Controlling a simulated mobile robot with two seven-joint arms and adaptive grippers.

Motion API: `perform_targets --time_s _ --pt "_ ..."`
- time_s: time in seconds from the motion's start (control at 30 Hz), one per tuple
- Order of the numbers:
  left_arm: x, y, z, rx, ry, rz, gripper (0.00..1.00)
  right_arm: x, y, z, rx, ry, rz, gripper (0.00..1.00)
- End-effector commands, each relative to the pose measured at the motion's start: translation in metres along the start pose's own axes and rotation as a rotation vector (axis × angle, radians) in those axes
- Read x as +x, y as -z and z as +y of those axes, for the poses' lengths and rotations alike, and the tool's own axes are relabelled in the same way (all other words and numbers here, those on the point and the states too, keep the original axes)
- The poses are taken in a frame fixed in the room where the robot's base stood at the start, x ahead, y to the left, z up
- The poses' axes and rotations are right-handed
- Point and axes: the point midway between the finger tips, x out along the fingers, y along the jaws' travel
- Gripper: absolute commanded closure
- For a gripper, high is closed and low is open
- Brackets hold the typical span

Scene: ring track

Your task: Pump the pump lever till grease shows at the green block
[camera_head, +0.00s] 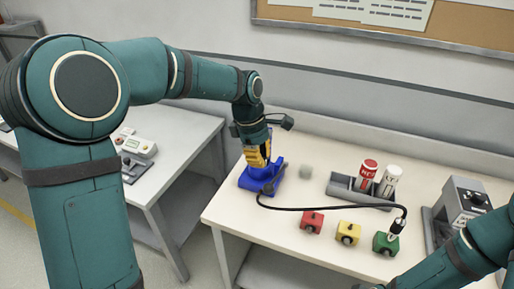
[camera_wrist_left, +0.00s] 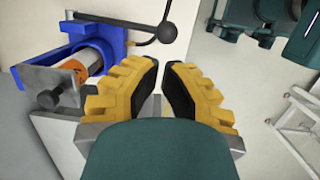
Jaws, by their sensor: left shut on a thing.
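The blue grease pump (camera_head: 247,181) stands at the left end of the table. It also shows at the upper left of the left wrist view (camera_wrist_left: 115,45), with an orange-marked cylinder. My left gripper (camera_head: 258,158) has yellow fingers, which also show in the left wrist view (camera_wrist_left: 160,100). I cannot make out grease there. My right gripper is out of view.
A black hose (camera_head: 325,208) runs from the pump to the green block. A red block (camera_head: 311,222) and a yellow block (camera_head: 347,233) stand left of the green one. A grey tray (camera_head: 342,189) with red and white containers and a grey box (camera_head: 463,203) stand behind.

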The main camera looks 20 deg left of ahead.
Motion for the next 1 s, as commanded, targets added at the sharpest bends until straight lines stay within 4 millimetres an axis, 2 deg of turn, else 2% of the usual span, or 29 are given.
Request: perform_targets --time_s 0.03,0.2,0.4,1.0 --pt "0.013 0.0 -0.001 0.0 0.004 0.0 1.0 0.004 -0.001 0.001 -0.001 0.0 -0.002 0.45" --pt "0.044 0.001 -0.001 0.001 0.003 0.001 1.0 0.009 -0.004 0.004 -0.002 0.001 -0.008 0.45" --pt "0.066 0.0 -0.001 0.001 0.002 0.0 1.0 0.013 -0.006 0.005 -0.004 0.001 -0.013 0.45" --pt "0.074 0.001 -0.001 0.002 -0.008 0.0 1.0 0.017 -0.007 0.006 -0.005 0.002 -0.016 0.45"
